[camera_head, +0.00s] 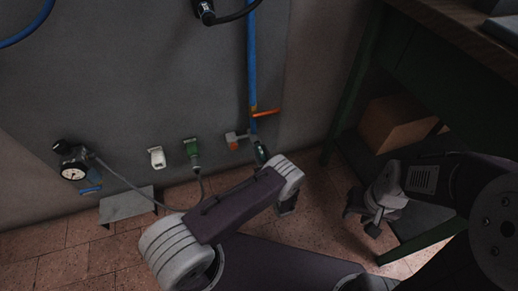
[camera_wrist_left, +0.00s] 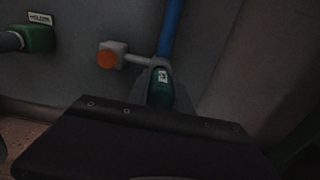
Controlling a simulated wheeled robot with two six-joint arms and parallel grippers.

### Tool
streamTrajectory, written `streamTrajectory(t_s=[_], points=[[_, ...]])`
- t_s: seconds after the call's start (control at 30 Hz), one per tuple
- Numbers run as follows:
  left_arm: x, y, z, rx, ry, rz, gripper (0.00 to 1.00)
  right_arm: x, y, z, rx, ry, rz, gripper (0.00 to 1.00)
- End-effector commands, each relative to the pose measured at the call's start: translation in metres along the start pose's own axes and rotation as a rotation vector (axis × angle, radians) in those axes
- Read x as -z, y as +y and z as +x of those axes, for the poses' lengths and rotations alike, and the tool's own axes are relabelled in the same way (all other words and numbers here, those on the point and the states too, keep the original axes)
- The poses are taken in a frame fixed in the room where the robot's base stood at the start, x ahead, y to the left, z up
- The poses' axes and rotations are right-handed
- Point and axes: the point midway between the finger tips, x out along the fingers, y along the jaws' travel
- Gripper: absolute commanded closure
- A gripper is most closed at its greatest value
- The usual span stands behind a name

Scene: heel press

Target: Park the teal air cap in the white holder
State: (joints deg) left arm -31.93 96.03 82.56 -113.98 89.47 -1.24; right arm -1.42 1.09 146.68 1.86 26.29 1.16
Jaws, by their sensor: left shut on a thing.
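The teal air cap (camera_head: 261,152) is at the lower end of the blue wall pipe, beside a grey fitting with an orange knob. In the left wrist view the teal cap (camera_wrist_left: 160,87) sits between the grey fingers of my left gripper (camera_wrist_left: 161,98), which is shut on it. I cannot tell whether the cap is still seated on the pipe. The white holder (camera_head: 157,157) is on the wall to the left and looks empty. My right gripper (camera_head: 362,217) hangs at the right, apart from these things, with its fingers spread and nothing between them.
A green holder (camera_head: 192,151) with a grey hose in it is between the white holder and the pipe. A gauge (camera_head: 73,173) and a small grey shelf (camera_head: 126,204) are at the left. A green bench (camera_head: 345,95) with a cardboard box (camera_head: 396,124) stands at the right.

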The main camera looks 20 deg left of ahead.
Motion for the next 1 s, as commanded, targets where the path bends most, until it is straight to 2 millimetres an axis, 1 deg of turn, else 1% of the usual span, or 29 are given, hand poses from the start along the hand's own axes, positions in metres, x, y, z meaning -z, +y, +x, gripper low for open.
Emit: streamTrajectory(t_s=[1.0], points=[[0.000, 0.000, -0.041, 0.001, -0.001, 0.002, 1.00, 0.001, 0.000, -0.010, 0.000, 0.000, 0.000, 0.64]])
